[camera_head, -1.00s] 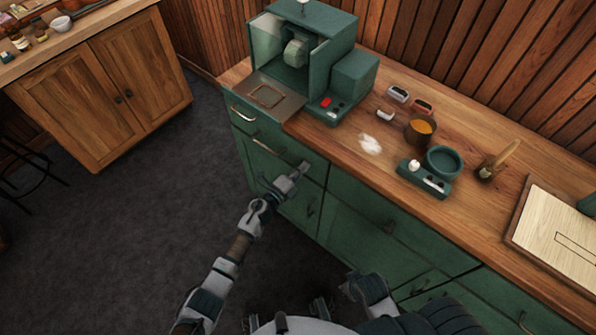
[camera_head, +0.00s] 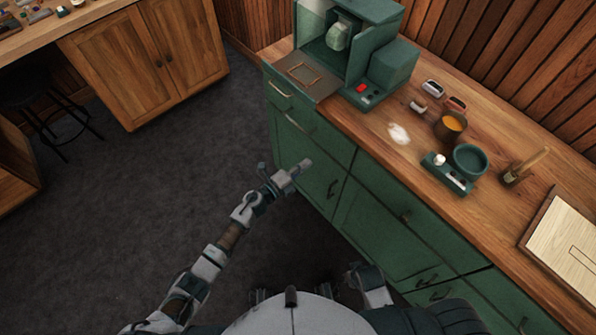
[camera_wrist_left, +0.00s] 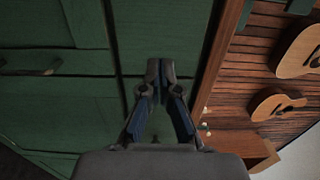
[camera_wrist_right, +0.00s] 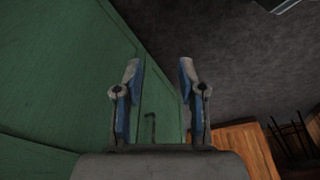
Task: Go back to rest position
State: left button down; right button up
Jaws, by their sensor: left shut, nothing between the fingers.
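My left gripper (camera_head: 301,168) is shut and empty. It is held out in front of the green cabinet (camera_head: 385,222), below the level of the counter top. The left wrist view shows its two fingertips (camera_wrist_left: 160,68) together, with green cabinet fronts behind them. My right gripper shows in the right wrist view (camera_wrist_right: 157,70). Its fingers stand apart with nothing between them, and a green cabinet front and dark floor are behind. In the head view my right forearm is low by my body, and its fingers are hidden there.
The wooden counter (camera_head: 375,140) carries a green machine (camera_head: 350,45), a brown pot (camera_head: 450,126), a scale with a green bowl (camera_head: 470,159), a brush holder (camera_head: 515,175) and a wooden board (camera_head: 565,245). A stool (camera_head: 50,110) stands left. The dark floor (camera_head: 180,170) is open.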

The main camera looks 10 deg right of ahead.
pick_arm(q)
jog(key=s+a+f+n+y+p, duration=0.2)
jog(key=s+a+f+n+y, duration=0.4)
jog(key=a+f+n, duration=0.35)
jog(key=s+a+f+n+y+p, duration=0.1)
jog(key=s+a+f+n+y, duration=0.55)
jog(key=a+f+n, duration=0.35)
jog(key=s+a+f+n+g, duration=0.2)
jog(key=s+a+f+g, duration=0.1)
jog(key=s, duration=0.5)
jog(key=s+a+f+n+g+y+p, duration=0.1)
jog(key=s+a+f+n+g, duration=0.1)
jog(key=s+f, duration=0.3)
jog(key=s+a+f+n+g+y, duration=0.1)
jog(key=s+a+f+n+g, duration=0.2)
jog(key=s, duration=1)
jog(key=shift+s+a+f+g+p, duration=0.25)
jog(key=shift+a+f+g+p, duration=0.15)
jog(key=shift+a+g, duration=0.1)
pick_arm(e)
jog(key=s+f, duration=0.2)
jog(key=f, duration=0.4)
jog(key=s+f, duration=0.2)
jog(key=f, duration=0.4)
jog(key=shift+s+d+f+g, duration=0.25)
jog(key=shift+d+f+g, duration=0.05)
jog(key=shift+d+f, duration=0.1)
